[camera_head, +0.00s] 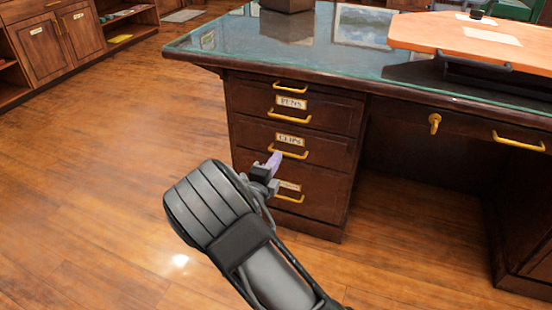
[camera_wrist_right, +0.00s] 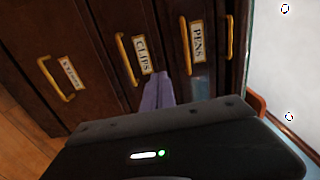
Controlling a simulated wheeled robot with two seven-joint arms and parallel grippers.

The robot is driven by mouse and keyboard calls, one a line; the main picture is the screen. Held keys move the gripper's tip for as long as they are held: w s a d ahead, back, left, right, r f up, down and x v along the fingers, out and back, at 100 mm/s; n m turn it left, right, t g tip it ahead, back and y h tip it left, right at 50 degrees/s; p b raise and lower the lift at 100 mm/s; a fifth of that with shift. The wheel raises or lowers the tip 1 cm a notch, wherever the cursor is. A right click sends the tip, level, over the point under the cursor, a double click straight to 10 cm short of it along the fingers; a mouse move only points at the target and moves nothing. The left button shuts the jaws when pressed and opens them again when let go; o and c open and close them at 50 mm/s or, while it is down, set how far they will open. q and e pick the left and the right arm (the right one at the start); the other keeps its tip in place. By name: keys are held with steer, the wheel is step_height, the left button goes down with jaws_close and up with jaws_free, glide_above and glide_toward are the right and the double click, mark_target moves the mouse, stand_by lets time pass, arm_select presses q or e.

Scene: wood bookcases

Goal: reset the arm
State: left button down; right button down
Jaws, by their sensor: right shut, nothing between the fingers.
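My right gripper (camera_head: 273,163) is in front of the desk's drawer stack in the head view, near the brass handle of the drawer labelled CLIPS (camera_head: 288,152). Its purple-grey fingers are together with nothing between them. In the right wrist view the fingers (camera_wrist_right: 158,92) show in front of the drawers, just beside the CLIPS handle (camera_wrist_right: 127,60); I cannot tell whether they touch it. The drawers look shut. My right arm comes in from the bottom of the head view. My left gripper is not in view.
The dark wood desk has a glass top (camera_head: 255,45) with an orange board (camera_head: 480,40) at right. A PENS drawer (camera_head: 290,110) is above, and a lower drawer (camera_head: 288,195) below. Wooden cabinets (camera_head: 55,45) stand at the far left. The wood floor (camera_head: 100,170) at left is clear.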

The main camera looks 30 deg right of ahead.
stand_by(0.3)
